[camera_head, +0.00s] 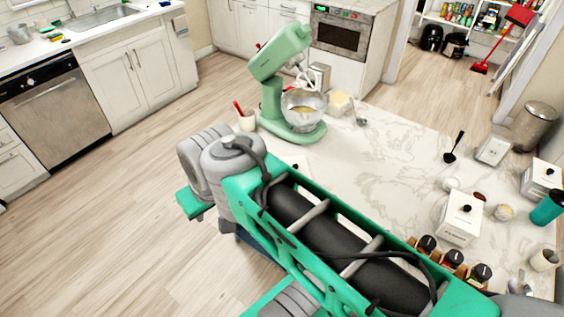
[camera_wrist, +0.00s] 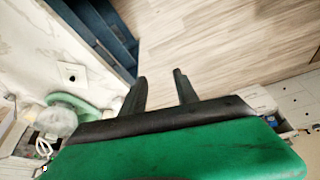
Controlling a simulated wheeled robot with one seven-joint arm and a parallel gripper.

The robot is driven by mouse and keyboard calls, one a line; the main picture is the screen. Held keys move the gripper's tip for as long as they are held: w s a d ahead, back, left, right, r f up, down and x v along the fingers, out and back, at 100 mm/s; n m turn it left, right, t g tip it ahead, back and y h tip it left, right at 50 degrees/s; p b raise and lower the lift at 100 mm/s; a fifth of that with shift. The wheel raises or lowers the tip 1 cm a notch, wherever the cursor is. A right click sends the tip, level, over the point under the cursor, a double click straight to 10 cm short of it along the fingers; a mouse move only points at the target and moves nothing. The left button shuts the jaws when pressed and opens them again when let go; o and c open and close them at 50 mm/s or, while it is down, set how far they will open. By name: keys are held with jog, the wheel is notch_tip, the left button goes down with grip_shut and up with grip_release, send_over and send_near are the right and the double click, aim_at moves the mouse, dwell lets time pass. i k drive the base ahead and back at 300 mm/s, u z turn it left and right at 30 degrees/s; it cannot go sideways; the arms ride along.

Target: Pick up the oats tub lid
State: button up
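A white square tub (camera_head: 460,224) with a dark-lettered label stands on the marble counter at the right of the head view. Its white lid (camera_head: 466,204) with a black knob sits on top. A similar white tub (camera_head: 543,183) with a black knob stands farther right. The labels are too small to read, so I cannot tell which is the oats tub. My gripper (camera_wrist: 159,75) shows in the wrist view with its two dark fingers apart and nothing between them. Wooden floor lies beyond it. In the head view my arm hides the gripper.
The green stand mixer (camera_head: 285,95) with a steel bowl stands at the counter's far left end. Several spice jars (camera_head: 453,259) line the near right edge. A teal cup (camera_head: 548,207) is at far right. The middle of the marble counter (camera_head: 375,165) is clear.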

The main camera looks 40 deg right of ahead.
aim_at(298, 162)
jog(key=i, duration=1.4)
